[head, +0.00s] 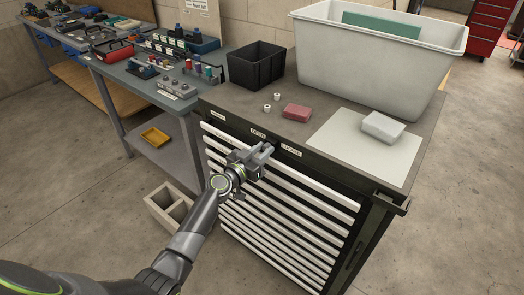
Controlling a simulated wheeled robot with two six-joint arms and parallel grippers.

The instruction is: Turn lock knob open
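The lock knob is mostly hidden behind my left gripper on the top front strip of the tool cabinet (330,182). Only a small dark part near the fingertips may belong to it, so its angle cannot be read. The OPEN label (258,134) is just above and left of the fingertips. The LOCKED label (291,150) is to their right. My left gripper (263,153) is at the strip between these two labels, its fingers pointing at the cabinet. Whether the fingers are closed on the knob cannot be told. My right gripper is not in view.
White drawer fronts (270,217) lie below the gripper.

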